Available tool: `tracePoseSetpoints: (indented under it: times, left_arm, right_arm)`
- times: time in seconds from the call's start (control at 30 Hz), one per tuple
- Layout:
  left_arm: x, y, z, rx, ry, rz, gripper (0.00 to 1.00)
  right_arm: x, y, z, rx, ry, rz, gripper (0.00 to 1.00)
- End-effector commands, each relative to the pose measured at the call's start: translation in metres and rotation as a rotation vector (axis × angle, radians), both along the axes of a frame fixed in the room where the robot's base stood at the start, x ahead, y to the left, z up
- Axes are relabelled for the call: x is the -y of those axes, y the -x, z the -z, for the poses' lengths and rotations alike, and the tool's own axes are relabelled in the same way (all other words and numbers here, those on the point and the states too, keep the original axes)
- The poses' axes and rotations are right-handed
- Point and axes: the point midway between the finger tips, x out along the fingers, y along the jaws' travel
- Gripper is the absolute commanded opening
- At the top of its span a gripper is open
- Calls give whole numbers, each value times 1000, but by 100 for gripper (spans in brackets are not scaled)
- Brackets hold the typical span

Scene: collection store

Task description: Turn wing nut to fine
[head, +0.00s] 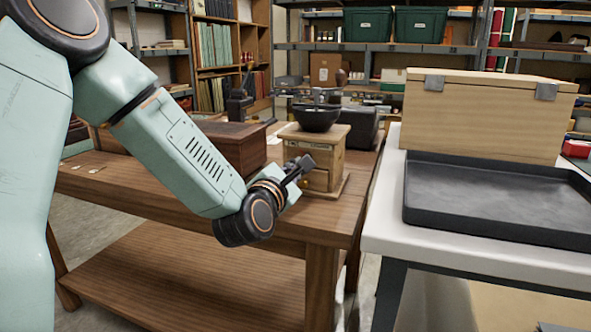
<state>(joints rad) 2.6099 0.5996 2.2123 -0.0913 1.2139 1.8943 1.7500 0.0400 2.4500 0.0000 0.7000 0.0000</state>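A wooden mill-like box (327,145) stands on the brown table, with a dark bowl (316,118) on top. A small brass-coloured knob (304,183) shows low on its front, partly behind my gripper. I cannot make out a wing nut or any marking for fine. My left gripper (304,165) is at the front left of the box, close to its lower front. I cannot tell whether it touches the box or how its fingers stand. My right gripper is not in view.
A dark wooden box (228,144) stands left of the mill on the wooden table (335,222). Dark objects stand behind. To the right, a white table (386,212) holds a black tray (480,200) and a pale wooden case (478,118). Shelves line the back.

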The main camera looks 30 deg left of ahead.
Motion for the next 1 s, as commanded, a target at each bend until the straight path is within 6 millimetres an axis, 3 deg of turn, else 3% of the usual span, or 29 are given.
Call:
tracePoseSetpoints:
  times: [0.07,0.33,0.67,1.0]
  left_arm:
    - [-1,0,-1,4,0,-2,0]
    - [0,0,-1,2,-1,-1,25]
    - [0,2,0,0,0,0,26]
    - [10,46,0,1,6,-1,26]
  right_arm:
    - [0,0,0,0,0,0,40]
    - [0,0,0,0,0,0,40]
    - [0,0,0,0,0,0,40]
    - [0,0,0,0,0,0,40]
